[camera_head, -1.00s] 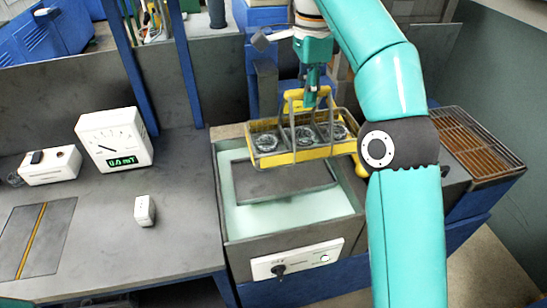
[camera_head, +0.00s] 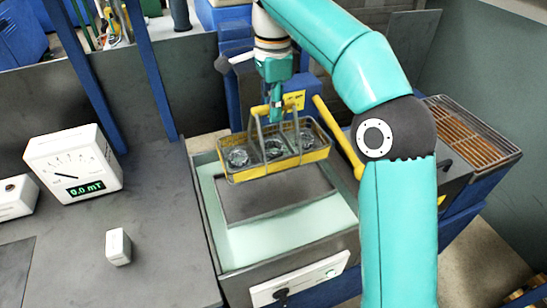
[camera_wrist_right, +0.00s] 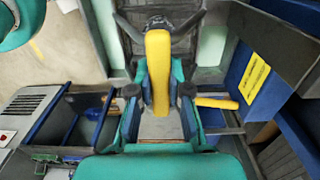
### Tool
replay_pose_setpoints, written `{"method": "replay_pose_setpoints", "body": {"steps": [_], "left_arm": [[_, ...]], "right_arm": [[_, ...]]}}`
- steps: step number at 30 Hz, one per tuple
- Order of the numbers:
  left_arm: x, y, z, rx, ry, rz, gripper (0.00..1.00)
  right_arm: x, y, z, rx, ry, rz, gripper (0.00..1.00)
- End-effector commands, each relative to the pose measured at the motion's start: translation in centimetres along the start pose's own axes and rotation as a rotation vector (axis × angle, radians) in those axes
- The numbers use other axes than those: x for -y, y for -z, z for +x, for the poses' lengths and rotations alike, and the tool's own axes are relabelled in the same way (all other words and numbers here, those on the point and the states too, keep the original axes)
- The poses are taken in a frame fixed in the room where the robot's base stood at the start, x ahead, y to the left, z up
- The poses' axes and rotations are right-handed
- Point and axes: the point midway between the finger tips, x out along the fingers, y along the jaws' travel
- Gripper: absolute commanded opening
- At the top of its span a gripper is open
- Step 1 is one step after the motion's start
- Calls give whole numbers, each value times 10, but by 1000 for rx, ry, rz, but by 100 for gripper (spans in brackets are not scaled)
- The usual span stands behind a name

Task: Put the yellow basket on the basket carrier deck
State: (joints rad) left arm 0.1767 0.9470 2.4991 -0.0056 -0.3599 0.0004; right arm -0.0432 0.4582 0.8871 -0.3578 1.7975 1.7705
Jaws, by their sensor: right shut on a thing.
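The yellow basket (camera_head: 275,165) has wire sides and holds three round clear-looking rings. It hangs roughly level over the back part of a tank. My right gripper (camera_head: 275,110) is shut on the basket's upright yellow handle, which fills the space between the fingers in the right wrist view (camera_wrist_right: 158,85). A dark flat plate, apparently the basket carrier deck (camera_head: 280,198), lies in the pale green tank (camera_head: 240,245) in front of and below the basket. I cannot tell how large the gap is. My left gripper is not in view.
A yellow lever (camera_head: 338,137) slants beside the tank's back right and also shows in the right wrist view (camera_wrist_right: 215,102). A brown grated rack (camera_head: 470,140) stands right. A white meter (camera_head: 75,163) and small white box (camera_head: 118,246) sit on the left bench.

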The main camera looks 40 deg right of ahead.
Motion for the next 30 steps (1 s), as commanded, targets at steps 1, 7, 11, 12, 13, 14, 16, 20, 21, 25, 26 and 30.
{"method": "replay_pose_setpoints", "body": {"steps": [1, 7, 11, 12, 13, 14, 16, 20, 21, 25, 26, 30], "left_arm": [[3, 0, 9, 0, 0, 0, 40], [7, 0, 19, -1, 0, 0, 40], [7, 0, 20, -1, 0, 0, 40], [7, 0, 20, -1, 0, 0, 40], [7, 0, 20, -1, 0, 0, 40], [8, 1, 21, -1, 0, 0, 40], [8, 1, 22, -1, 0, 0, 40], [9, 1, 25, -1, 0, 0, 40], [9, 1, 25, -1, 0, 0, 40], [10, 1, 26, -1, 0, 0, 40], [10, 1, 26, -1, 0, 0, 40], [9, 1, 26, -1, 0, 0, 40]], "right_arm": [[-1, 1, 16, 0, 0, 0, 0], [0, 0, 57, 0, 1, -1, 0], [1, -1, 70, 0, 2, -2, 0], [1, -1, 72, 0, 4, -2, 0], [1, -1, 73, 0, 4, -3, 0], [1, -1, 75, 0, 3, -3, 0], [1, -1, 80, 0, 2, -3, 0], [1, -1, 96, 0, 1, -3, 0], [1, -1, 101, -1, 0, -3, 0], [1, -2, 111, 0, 3, -3, 0], [1, -2, 112, 1, 4, -3, 0], [1, -2, 112, 1, 5, -3, 0]]}}
